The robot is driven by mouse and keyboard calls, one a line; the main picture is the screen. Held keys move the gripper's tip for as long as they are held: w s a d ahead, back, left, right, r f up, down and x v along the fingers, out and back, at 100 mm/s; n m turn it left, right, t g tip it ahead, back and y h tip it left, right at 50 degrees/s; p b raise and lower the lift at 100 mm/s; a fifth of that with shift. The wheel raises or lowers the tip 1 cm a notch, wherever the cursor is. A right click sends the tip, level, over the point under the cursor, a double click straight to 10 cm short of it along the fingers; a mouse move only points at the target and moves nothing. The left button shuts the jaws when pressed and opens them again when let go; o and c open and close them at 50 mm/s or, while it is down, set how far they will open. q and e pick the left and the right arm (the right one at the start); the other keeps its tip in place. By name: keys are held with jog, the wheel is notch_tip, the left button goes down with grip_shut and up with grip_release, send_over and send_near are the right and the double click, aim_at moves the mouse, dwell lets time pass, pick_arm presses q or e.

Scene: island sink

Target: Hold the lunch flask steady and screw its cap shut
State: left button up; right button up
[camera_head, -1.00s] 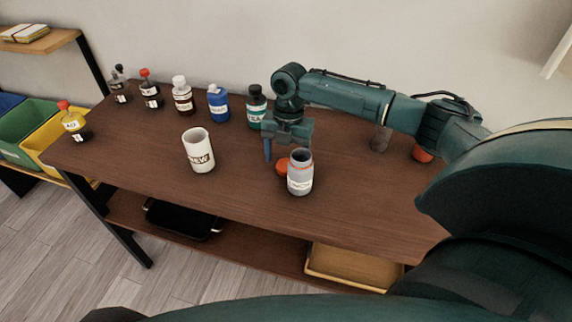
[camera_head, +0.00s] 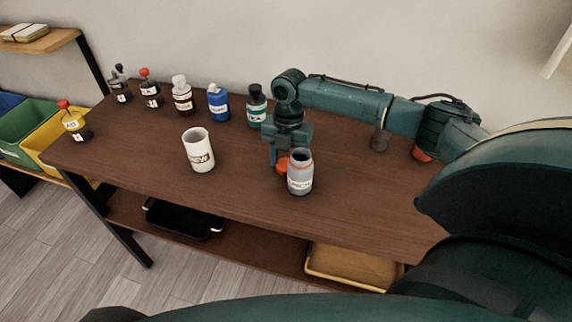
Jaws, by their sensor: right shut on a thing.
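The lunch flask (camera_head: 300,174) stands upright and uncapped on the brown table, a grey-blue jar with a white label reading "LUNCH". The orange-red cap (camera_head: 282,168) is just behind and left of it, partly hidden by the flask. My right gripper (camera_head: 279,158) points down behind the flask and is shut on the cap. One blue finger shows at the cap's left side; the other is hidden. The cap looks to be at table level, but I cannot tell whether it is lifted. My left gripper is not in view.
A white mug (camera_head: 198,150) stands left of the flask. Several labelled bottles line the back edge, with a teal one (camera_head: 256,107) close to my right wrist. A grey cylinder (camera_head: 380,140) and a red item (camera_head: 422,154) sit under my right forearm. The table's front middle is clear.

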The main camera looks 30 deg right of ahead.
aim_at(286, 164)
jog(key=shift+c, duration=0.6)
jog(key=shift+r, duration=0.1)
jog(key=shift+r, duration=0.35)
notch_tip(286, 164, up, 17)
jog(key=shift+a, duration=0.1)
